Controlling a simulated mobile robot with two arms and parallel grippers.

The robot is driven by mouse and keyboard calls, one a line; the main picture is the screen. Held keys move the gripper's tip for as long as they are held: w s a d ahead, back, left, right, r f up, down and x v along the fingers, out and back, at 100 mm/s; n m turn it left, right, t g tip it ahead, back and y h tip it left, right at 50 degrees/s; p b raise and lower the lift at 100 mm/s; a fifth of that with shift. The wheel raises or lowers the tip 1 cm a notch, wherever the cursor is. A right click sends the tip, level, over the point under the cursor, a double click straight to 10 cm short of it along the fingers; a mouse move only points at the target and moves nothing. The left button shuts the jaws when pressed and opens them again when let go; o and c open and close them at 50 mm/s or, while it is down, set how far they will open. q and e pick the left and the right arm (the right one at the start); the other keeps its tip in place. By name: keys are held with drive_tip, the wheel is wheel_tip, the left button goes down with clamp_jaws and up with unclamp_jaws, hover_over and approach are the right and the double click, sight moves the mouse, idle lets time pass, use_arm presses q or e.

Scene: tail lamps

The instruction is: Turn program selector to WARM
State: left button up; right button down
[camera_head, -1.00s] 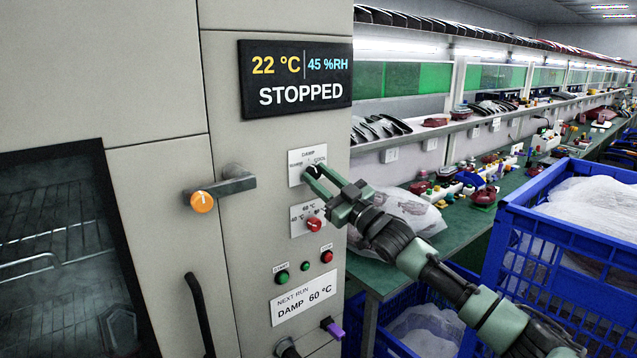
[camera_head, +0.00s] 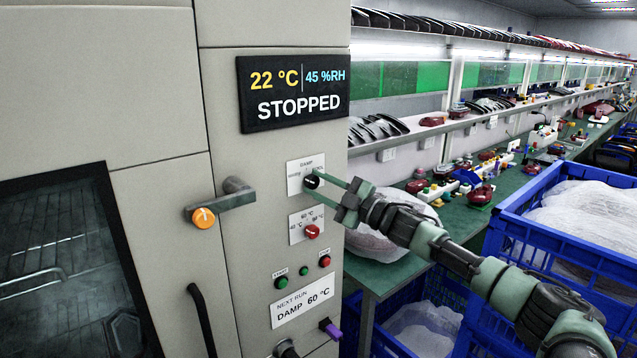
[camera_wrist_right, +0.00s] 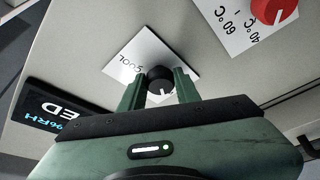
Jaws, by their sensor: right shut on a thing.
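The program selector is a black knob (camera_head: 311,182) on a white plate (camera_head: 294,184) on the machine's front panel. The plate reads DAMP at the top; its side labels are small, and COOL reads in the right wrist view. My right gripper (camera_head: 319,184) is shut on the knob, with a finger on either side. The knob also shows between the fingertips in the right wrist view (camera_wrist_right: 160,78), with a white mark on it. The NEXT RUN label (camera_head: 304,300) reads DAMP 60 °C. My left gripper is not in view.
Below is a red temperature knob (camera_head: 312,231), then green (camera_head: 281,283) and red (camera_head: 324,261) buttons. The display (camera_head: 294,92) reads STOPPED. A door handle (camera_head: 220,200) juts out to the left. A green bench (camera_head: 390,273) and blue crate (camera_head: 560,245) stand to the right.

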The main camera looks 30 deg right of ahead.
idle(0.4)
drive_tip(key=c, duration=1)
unclamp_jaws()
drive_tip(key=shift+s+d+f+b, duration=0.15)
drive_tip(key=shift+s+f+b, duration=0.1)
drive_tip(key=shift+s+b, duration=0.1)
drive_tip(key=b+v, duration=0.4)
drive_tip(key=v, duration=0.3)
drive_tip(key=shift+r, duration=0.15)
